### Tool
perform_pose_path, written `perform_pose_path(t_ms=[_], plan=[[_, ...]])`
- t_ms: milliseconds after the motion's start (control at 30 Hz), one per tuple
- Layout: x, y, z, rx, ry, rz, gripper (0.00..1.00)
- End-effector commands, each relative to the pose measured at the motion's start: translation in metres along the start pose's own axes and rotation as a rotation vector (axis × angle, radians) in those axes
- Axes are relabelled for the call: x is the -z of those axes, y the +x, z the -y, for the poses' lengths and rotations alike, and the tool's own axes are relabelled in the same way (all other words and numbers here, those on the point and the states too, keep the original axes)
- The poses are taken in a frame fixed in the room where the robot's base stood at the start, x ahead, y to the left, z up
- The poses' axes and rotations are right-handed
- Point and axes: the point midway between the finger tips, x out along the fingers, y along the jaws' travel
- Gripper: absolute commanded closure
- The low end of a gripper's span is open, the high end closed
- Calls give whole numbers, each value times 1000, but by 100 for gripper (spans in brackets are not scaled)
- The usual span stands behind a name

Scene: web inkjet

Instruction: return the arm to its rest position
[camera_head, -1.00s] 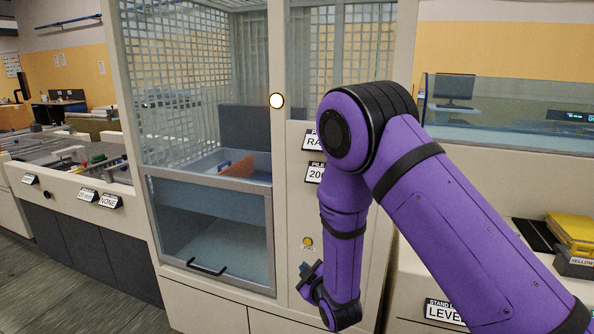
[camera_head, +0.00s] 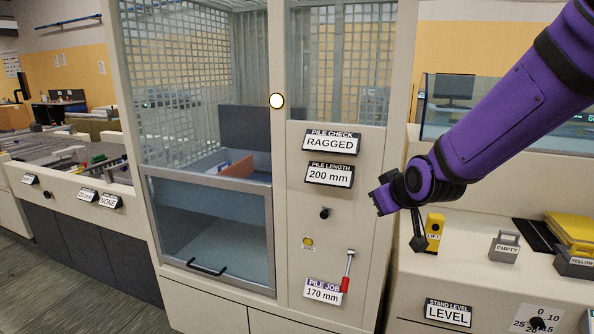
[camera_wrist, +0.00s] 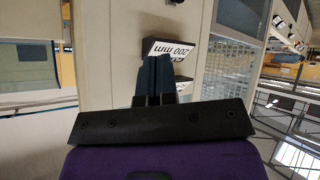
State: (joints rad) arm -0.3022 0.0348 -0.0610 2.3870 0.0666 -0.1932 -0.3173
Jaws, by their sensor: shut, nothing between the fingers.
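My purple arm (camera_head: 515,115) comes in from the upper right of the head view. Its end, my gripper (camera_head: 381,203), points left in front of the right edge of the machine's control panel (camera_head: 312,230). In the wrist view my gripper's two dark fingers (camera_wrist: 153,72) lie together with nothing between them. Behind them is the upside-down "200 mm" sign (camera_wrist: 180,50). My gripper appears apart from the panel, though the exact gap is hard to tell.
The panel carries a "RAGGED" sign (camera_head: 333,142), a black knob (camera_head: 324,213) and a red-handled lever (camera_head: 347,270). Below my wrist on the right bench stand a yellow "LIFT" block (camera_head: 433,232) and a grey "EMPTY" block (camera_head: 505,247). A glass-fronted cabinet (camera_head: 215,230) stands left.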

Motion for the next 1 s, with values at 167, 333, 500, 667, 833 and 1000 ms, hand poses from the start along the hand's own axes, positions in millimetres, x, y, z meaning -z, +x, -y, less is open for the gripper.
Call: perform_pose_path(t_ms=[167, 333, 500, 667, 833, 1000], plan=[[-8, -62, -20, 0, 88, 80, 100], [-25, -119, -30, -3, 167, 166, 100], [-48, -176, -35, -17, 245, 250, 100], [-74, -228, -33, -38, 321, 332, 100], [-102, -272, -26, -62, 388, 408, 100], [-119, -295, -20, -78, 427, 455, 100]])
